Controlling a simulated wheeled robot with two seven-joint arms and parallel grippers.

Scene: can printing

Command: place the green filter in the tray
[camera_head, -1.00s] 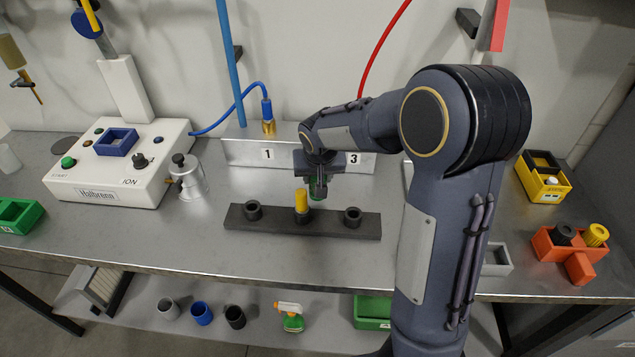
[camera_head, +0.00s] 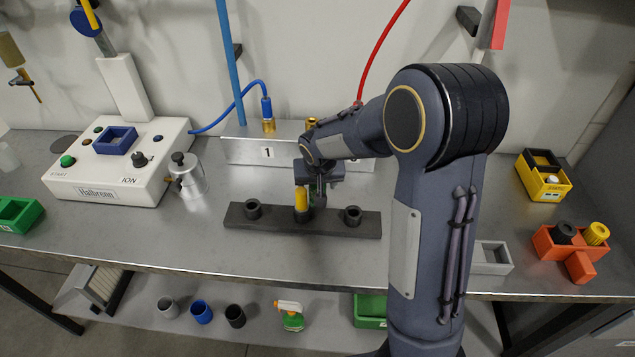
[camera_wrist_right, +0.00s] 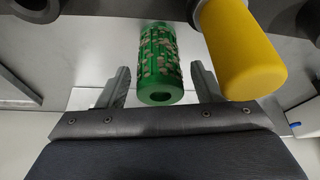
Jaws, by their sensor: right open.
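The green filter (camera_wrist_right: 160,62) is a green cylinder with pale speckles and a hole in its near end. In the right wrist view it shows between the two apart fingers of my right gripper (camera_wrist_right: 162,84), with gaps on both sides. In the head view my right gripper (camera_head: 317,192) is low behind the dark rack (camera_head: 328,222), and it mostly hides the filter. A small grey tray (camera_head: 493,258) sits right of my arm, and a green tray (camera_head: 17,214) is at the far left; which is meant is unclear. My left gripper is not in view.
A yellow cylinder (camera_head: 301,199) stands in the rack's middle holder, close beside my right gripper; it also shows in the wrist view (camera_wrist_right: 238,48). A metal block (camera_head: 240,151) stands behind. A white control box (camera_head: 118,165) and metal pot (camera_head: 187,177) are left. The front table strip is clear.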

